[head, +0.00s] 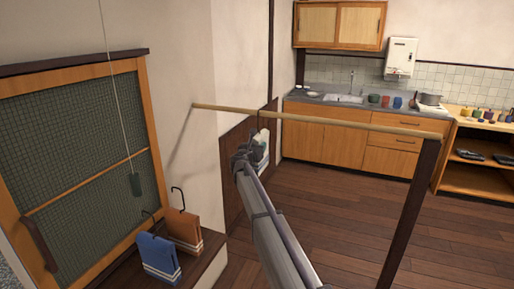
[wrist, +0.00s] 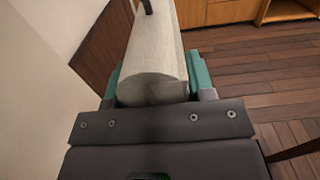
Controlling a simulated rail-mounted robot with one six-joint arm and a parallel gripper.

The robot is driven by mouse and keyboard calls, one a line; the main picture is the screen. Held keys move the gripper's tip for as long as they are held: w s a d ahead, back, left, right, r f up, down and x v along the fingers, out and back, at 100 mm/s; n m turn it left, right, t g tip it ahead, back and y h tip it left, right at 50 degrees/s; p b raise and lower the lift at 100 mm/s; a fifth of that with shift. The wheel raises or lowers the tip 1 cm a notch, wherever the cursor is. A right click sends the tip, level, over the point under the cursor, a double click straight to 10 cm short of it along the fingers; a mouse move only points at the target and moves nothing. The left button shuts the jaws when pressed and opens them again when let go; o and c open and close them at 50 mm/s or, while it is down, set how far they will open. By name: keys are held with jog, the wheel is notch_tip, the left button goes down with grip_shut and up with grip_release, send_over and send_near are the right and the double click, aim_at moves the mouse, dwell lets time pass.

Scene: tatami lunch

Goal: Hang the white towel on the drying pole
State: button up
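The white towel (wrist: 155,45) fills the gap between the green finger pads of my gripper (wrist: 155,88). My gripper is shut on it, and the start of a dark hanger stem (wrist: 147,6) shows at its top edge. In the head view the white towel (head: 263,146) is mostly hidden behind my gripper (head: 255,150). My gripper is just below the wooden drying pole (head: 340,124), near its left third. A dark bit by the pole above the towel may be the hook; I cannot tell whether it is on the pole.
A blue towel (head: 158,256) and an orange towel (head: 184,228) with dark hooks stand on a wooden ledge (head: 205,262) at the left. A dark post (head: 412,210) holds the pole's right end. Kitchen cabinets (head: 325,132) stand behind. The pole's right stretch is bare.

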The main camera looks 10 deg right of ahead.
jog(key=o, duration=0.5)
jog(key=shift+c, duration=0.2)
